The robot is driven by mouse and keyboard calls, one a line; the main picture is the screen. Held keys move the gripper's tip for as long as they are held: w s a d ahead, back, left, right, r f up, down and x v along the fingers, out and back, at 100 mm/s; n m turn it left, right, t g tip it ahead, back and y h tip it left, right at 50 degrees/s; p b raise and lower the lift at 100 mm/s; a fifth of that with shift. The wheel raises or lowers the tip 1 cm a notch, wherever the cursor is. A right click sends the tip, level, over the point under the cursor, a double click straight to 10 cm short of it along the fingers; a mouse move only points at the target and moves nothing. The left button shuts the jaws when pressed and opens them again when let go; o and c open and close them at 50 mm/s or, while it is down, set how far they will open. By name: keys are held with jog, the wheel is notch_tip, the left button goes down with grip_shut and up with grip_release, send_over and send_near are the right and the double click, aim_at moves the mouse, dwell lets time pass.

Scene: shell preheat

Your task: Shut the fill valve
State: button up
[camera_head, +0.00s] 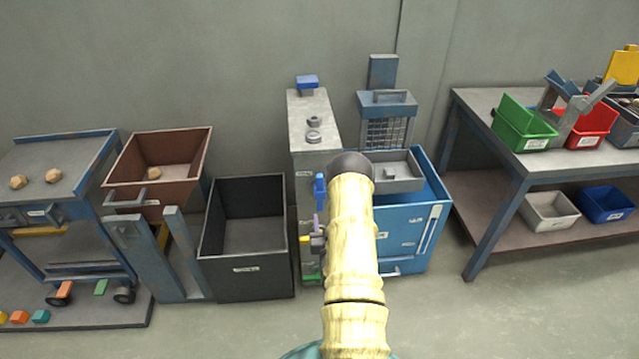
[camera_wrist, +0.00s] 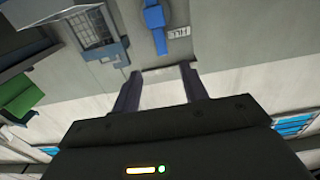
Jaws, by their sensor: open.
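The fill valve has a blue lever (camera_head: 319,188) on the front of a grey cabinet (camera_head: 316,162), partly beside my arm in the head view. In the wrist view the blue lever (camera_wrist: 155,27) stands near upright in the picture, just beyond my fingertips. A small label (camera_wrist: 179,32) reading FILL, upside down, is right of it. My gripper (camera_wrist: 160,72) is open, with two dark fingers apart and nothing between them. The fingers do not appear to touch the lever. In the head view my arm hides most of my gripper.
A blue cart (camera_head: 425,235) with a grey tray stands right of the cabinet, partly behind my arm. A black bin (camera_head: 246,255) stands close on the left. A workbench (camera_head: 480,110) with colored bins is at right. The floor at front right is clear.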

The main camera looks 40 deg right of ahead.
aim_at(320, 186)
jog(key=shift+w, duration=0.1)
jog(key=p+x, duration=0.1)
jog(key=x, duration=1.6)
jog(key=shift+w, duration=0.15)
grip_shut()
